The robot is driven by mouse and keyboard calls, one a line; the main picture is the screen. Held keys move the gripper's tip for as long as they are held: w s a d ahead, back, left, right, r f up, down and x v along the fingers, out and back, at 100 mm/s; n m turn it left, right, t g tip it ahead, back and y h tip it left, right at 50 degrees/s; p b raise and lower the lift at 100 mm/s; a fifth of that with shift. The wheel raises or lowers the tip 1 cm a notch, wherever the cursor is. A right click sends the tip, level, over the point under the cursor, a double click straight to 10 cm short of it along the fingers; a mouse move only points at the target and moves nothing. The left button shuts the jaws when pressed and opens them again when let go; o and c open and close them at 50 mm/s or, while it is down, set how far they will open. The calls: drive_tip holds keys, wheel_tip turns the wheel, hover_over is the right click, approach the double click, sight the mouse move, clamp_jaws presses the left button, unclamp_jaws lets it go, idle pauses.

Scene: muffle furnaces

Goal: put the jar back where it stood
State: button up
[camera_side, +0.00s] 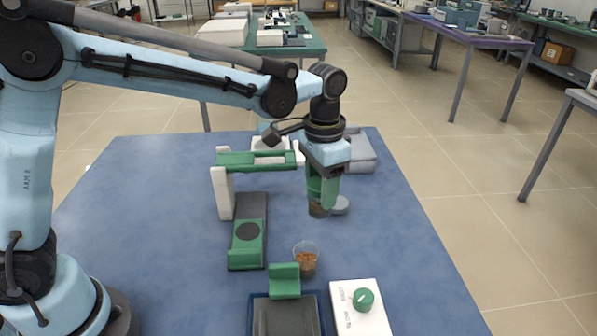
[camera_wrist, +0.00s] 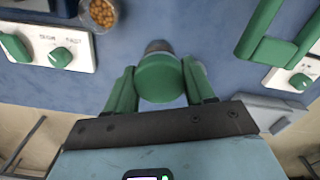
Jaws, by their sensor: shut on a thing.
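My gripper (camera_side: 323,190) points down over the blue table, right of the green and white stand. It is shut on the jar, whose grey-brown lower end (camera_side: 318,210) shows below the green fingers. In the wrist view the jar's round green top (camera_wrist: 160,78) sits between the two fingers (camera_wrist: 160,88), with a little of its grey body beyond. The fingers hide most of the jar in the side view. I cannot tell how far its bottom is from the table.
A clear beaker of brown beads (camera_side: 306,262) stands nearer the camera, beside a green and dark device (camera_side: 285,283). A white box with a green knob (camera_side: 350,318) is to its right. The green and white stand (camera_side: 222,193) is left. A grey disc (camera_side: 341,205) lies close behind the jar.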

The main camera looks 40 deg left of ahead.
sight(319, 211)
drive_tip(key=shift+f, duration=2.7)
drive_tip(key=shift+f, duration=0.55)
drive_tip(key=o, duration=1.7)
drive_tip(key=shift+o, duration=0.2)
drive_tip(key=shift+r, duration=4)
drive_tip(key=shift+f, duration=3.9)
drive_tip(key=shift+r, duration=0.1)
